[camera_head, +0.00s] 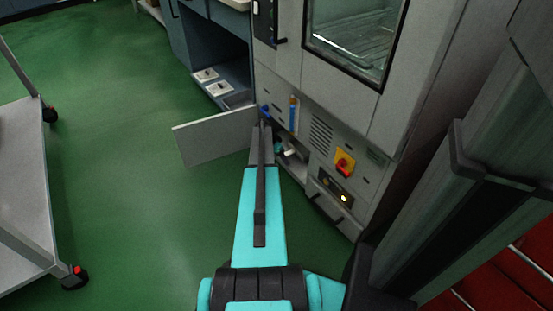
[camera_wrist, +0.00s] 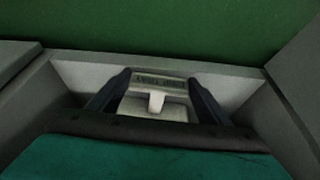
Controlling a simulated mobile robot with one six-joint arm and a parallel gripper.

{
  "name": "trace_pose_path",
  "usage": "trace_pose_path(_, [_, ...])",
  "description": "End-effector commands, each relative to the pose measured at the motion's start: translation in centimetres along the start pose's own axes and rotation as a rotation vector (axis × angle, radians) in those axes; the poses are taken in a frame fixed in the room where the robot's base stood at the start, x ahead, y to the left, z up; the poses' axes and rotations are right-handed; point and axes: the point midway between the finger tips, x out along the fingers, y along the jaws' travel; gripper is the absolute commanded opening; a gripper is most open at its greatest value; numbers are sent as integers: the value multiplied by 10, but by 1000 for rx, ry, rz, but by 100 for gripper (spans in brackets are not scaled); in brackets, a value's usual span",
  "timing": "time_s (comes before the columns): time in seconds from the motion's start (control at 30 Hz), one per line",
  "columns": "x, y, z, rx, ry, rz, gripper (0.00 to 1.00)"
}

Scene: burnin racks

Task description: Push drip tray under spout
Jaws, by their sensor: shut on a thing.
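The drip tray (camera_wrist: 150,82), a pale grey piece lettered "DRIP TRAY", shows in the wrist view with a light upright tab at its middle. My gripper (camera_wrist: 157,92) has one dark finger on each side of it and is shut on the tray. In the head view my arm covers the gripper and tray. An open low recess (camera_head: 297,166) in the grey cabinet lies just right of my forearm. A small white fitting (camera_head: 291,152) with a teal part shows inside; I cannot tell whether it is the spout.
An open grey door panel (camera_head: 216,136) sticks out left of the recess. The cabinet front (camera_head: 320,95) carries a red and yellow switch (camera_head: 344,162). A wheeled grey cart (camera_head: 24,185) stands far left. The green floor (camera_head: 130,200) between is clear.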

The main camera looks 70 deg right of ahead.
Motion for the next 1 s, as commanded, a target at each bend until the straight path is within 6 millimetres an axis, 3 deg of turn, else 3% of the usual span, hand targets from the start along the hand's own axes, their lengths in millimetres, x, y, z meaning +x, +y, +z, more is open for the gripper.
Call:
trace_pose_path(0.23, [4, -5, -9, 0, 0, -1, 44])
trace_pose_path(0.63, [2, -8, -6, -7, 0, -4, 44])
trace_pose_path(0.67, [2, -8, -5, -7, 0, -4, 77])
trace_pose_path(0.77, [2, -8, -5, -8, 0, -4, 93])
trace_pose_path(1.0, [2, -8, -4, -9, 0, -4, 93])
